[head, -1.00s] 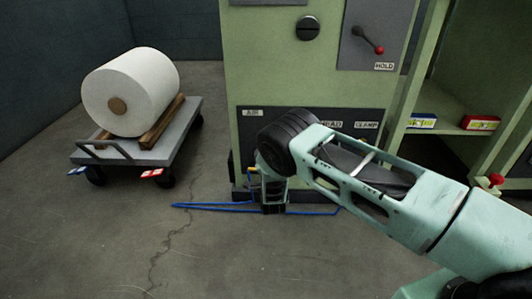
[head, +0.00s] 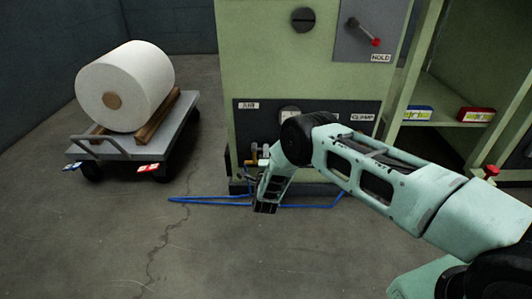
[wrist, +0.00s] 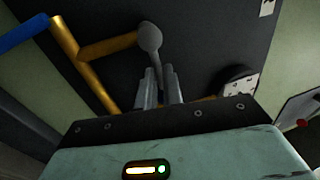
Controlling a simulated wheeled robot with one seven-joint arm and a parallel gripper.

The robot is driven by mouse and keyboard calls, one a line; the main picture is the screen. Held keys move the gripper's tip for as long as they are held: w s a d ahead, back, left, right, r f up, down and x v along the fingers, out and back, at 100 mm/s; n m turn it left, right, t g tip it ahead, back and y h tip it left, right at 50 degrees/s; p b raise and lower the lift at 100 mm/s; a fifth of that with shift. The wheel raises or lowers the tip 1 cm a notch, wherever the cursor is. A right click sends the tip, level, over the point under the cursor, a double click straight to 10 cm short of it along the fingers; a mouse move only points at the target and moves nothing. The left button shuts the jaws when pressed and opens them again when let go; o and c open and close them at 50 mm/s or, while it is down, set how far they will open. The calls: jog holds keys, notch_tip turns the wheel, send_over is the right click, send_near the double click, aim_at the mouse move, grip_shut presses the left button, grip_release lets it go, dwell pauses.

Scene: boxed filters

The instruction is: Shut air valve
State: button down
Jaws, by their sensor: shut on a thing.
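The air valve shows in the wrist view as a rounded grey hub with a lever (wrist: 151,40), at the end of a brass pipe (wrist: 108,46). Its lever runs down between the fingers of my gripper (wrist: 159,72), which are shut on it. In the head view my gripper (head: 257,172) is low at the front of the green machine (head: 270,60), below the AIR label (head: 248,105). The valve's brass parts show only in small pieces there, and my wrist hides much of the grip.
A blue hose (head: 210,201) lies on the floor below the panel and joins the brass pipe in the wrist view (wrist: 22,33). A cart (head: 188,115) with a white roll (head: 130,85) stands left. Boxes (head: 476,114) sit on the right shelf.

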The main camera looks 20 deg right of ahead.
jog(key=shift+a+f, duration=0.1)
dwell(0.3)
jog(key=c, duration=1.5)
grip_release()
jog(key=shift+c, duration=0.2)
jog(key=shift+s, duration=0.1)
jog(key=p+v, duration=0.7)
jog(key=v, duration=1)
jog(key=shift+a, duration=0.15)
